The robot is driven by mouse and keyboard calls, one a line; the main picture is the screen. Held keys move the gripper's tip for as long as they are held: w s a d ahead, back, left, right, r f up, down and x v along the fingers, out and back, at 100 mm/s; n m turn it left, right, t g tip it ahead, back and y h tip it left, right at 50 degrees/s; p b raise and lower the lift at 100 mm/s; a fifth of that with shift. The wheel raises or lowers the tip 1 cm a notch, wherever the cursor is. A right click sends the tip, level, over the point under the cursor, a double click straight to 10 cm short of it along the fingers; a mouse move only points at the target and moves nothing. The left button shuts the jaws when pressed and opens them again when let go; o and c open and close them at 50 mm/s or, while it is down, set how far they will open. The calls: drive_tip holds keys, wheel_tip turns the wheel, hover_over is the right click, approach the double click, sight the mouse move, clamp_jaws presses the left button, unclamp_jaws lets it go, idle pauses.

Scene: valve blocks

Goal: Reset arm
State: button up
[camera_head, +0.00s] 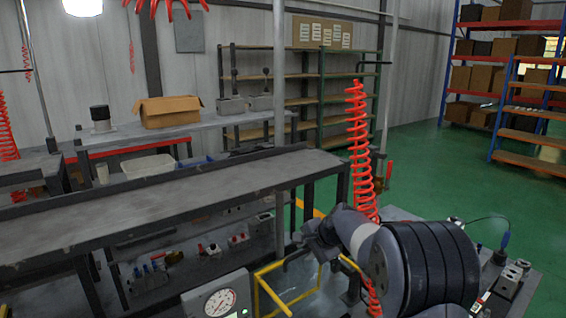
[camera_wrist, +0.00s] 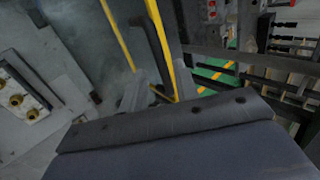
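My arm reaches in from the lower right of the head view, and my gripper (camera_head: 318,236) is beside the near edge of the long grey workbench (camera_head: 150,195). In the wrist view, the two grey fingers of my gripper (camera_wrist: 158,86) stand apart, with floor and a yellow bar visible between them. The fingertips are small and partly hidden behind the wrist housing.
A yellow rail frame (camera_head: 268,290) stands close below my gripper. A pressure gauge (camera_head: 219,302) is at the bottom centre. A red coiled hose (camera_head: 360,150) hangs behind the arm. Brass fittings (camera_wrist: 15,100) show at left in the wrist view. Green floor (camera_head: 425,175) lies open behind.

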sight(301, 255)
drive_tip(key=b+v, duration=0.2)
drive_tip(key=v, duration=0.4)
drive_tip(key=p+x, duration=0.3)
drive_tip(key=x, duration=0.7)
drive_tip(key=shift+f, duration=0.2)
drive_tip(key=shift+s, duration=0.1)
drive_tip(key=shift+s+d+r, duration=0.4)
drive_tip(key=shift+s+d, duration=0.1)
drive_tip(key=shift+s, duration=0.15)
drive_tip(key=shift+w+a+f, duration=0.1)
drive_tip(key=shift+w+a, duration=0.05)
drive_tip(key=shift+w, duration=0.05)
